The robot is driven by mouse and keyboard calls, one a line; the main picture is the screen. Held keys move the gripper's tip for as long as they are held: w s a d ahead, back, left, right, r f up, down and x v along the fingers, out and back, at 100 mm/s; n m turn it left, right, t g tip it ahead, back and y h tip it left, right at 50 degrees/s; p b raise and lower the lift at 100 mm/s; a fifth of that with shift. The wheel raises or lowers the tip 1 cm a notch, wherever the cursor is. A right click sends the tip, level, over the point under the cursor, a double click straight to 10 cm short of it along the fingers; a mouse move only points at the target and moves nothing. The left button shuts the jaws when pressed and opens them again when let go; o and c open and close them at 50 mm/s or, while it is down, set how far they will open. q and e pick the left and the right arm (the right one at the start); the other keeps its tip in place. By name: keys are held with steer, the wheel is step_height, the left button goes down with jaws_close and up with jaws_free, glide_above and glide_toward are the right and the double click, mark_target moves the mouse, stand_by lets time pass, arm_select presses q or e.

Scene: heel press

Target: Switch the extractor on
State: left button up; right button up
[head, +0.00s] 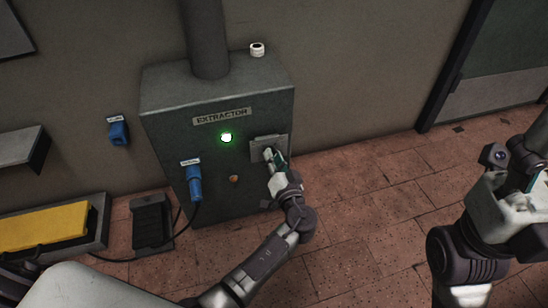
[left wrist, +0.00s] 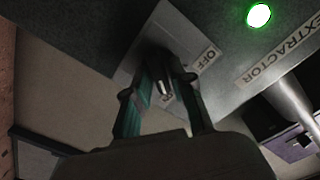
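The extractor (head: 222,112) is a grey cabinet against the wall with an EXTRACTOR label. A green lamp (head: 226,137) on its front is lit; the lamp also shows in the left wrist view (left wrist: 259,15). My left gripper (head: 271,156) is at the switch plate (head: 256,150) on the cabinet's right front. In the left wrist view its fingers (left wrist: 165,80) stand apart on either side of a small switch lever (left wrist: 164,88), next to an OFF label (left wrist: 209,57). I cannot tell whether they touch the lever. My right gripper (head: 535,172) is partly in view at the right edge.
A blue plug (head: 194,182) with a cable sits on the cabinet's left front, beside a small reddish knob (head: 234,179). A blue wall fitting (head: 118,132), a black pedal-like box (head: 152,221) and a yellow block (head: 42,228) are to the left. The tiled floor right of the cabinet is clear.

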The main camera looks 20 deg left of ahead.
arm_select(q)
steer(key=shift+o, duration=0.6)
steer(key=v, duration=1.2)
steer(key=shift+w, duration=0.1)
